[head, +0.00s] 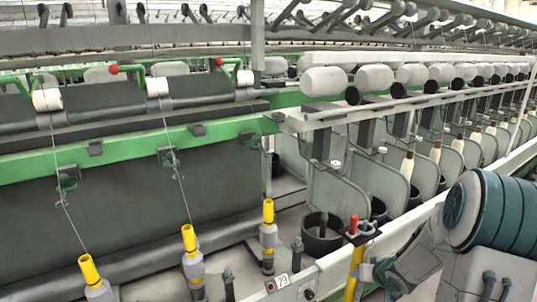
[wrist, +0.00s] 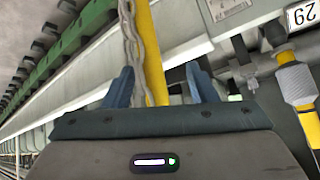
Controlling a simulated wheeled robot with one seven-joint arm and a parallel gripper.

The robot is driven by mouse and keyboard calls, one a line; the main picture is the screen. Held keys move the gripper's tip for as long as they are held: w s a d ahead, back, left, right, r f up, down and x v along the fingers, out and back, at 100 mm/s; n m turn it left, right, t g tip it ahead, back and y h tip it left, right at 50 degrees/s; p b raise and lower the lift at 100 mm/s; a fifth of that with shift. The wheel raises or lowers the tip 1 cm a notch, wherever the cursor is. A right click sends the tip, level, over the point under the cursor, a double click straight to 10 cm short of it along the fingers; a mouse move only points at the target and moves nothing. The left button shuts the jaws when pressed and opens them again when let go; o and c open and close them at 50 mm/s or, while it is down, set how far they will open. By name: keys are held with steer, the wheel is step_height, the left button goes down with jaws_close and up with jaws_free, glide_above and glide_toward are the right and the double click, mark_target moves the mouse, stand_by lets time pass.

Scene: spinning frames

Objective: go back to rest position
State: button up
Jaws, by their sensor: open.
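My gripper (head: 375,277) is at the lower right of the head view, close to a yellow post (head: 353,275). In the wrist view its two blue fingers (wrist: 163,84) stand apart. The yellow post (wrist: 148,50) and a twisted grey strand (wrist: 130,35) show in the gap between them. I cannot tell whether the fingers touch the post, and I see nothing clearly held.
A white machine rail (head: 400,235) runs beside my gripper. Several yellow-topped spindles (head: 268,225) stand left of it, near a "29" label (head: 282,281). Grey separator plates (head: 335,195) and a black pot (head: 320,240) lie behind. A green beam (head: 130,150) crosses the left.

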steer(key=s+a+r+g+h+p, duration=0.1)
steer(key=s+a+r+h+p, duration=0.1)
steer(key=s+r, duration=0.5)
steer(key=s+a+r+g+h+p, duration=0.2)
steer(key=s+r, duration=0.2)
steer(key=r, duration=0.6)
steer(key=s+a+r+g+y+p, duration=0.1)
steer(key=s+a+r, duration=0.2)
steer(key=s+a, duration=0.2)
steer(key=s+a+r+g+y+p, duration=0.1)
steer(key=s+a+r, duration=0.3)
steer(key=s, duration=0.6)
steer(key=shift+a+n+y+p, duration=0.3)
steer(key=shift+a+y, duration=0.1)
steer(key=shift+a, duration=0.05)
steer(key=c, duration=0.3)
steer(key=shift+a, duration=0.15)
steer(key=shift+c, duration=0.2)
